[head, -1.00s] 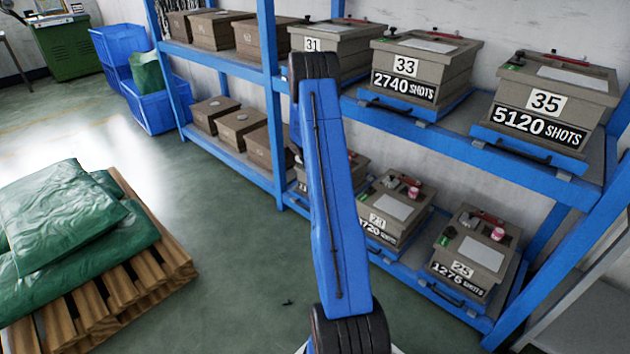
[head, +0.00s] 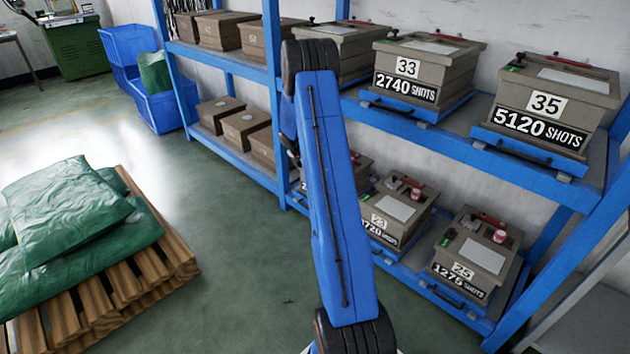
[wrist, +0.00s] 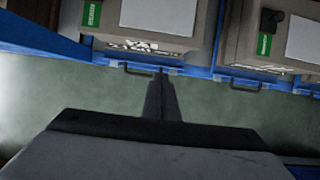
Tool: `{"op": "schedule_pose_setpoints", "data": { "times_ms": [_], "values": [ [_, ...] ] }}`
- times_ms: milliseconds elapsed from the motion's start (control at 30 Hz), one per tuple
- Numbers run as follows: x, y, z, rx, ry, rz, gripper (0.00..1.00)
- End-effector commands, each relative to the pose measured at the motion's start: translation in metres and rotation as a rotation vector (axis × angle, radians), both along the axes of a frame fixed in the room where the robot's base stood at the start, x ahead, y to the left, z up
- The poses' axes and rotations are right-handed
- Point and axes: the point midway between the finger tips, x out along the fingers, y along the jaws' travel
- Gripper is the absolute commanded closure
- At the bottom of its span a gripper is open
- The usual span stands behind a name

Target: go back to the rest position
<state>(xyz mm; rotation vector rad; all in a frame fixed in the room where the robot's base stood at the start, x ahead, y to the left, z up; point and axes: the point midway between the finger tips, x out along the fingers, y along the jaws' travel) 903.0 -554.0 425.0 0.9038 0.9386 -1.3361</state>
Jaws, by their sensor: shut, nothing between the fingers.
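My blue arm (head: 335,200) stands raised in the middle of the head view, in front of the mould shelf. My gripper cannot be made out in the head view; the arm hides it. In the wrist view my gripper (wrist: 161,78) points ahead as a narrow dark shape, its fingers together and nothing held. Its tips show over the green floor, just below the blue shelf edge and a mould's handle in the picture. I cannot tell whether they touch anything.
A blue shelf rack (head: 425,125) holds several moulds, among them 33 (head: 410,68), 35 (head: 545,105) and 25 (head: 470,262). A wooden pallet (head: 165,262) with green sacks (head: 70,210) stands left. Blue bins (head: 165,108) stand behind. The floor between pallet and rack is clear.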

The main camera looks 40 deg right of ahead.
Motion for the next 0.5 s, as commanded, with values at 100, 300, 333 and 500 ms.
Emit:
{"op": "schedule_pose_setpoints", "data": {
  "times_ms": [100, 300, 333, 500],
  "values": [
    [0.0, 0.007, 0.017, 0.0, -0.001, 0.0, 1.0],
    [-0.001, 0.013, 0.031, 0.001, 0.001, 0.0, 1.0],
    [-0.001, 0.013, 0.032, 0.001, 0.001, 0.0, 1.0],
    [-0.001, 0.014, 0.033, 0.001, 0.001, 0.001, 1.0]
  ]
}}
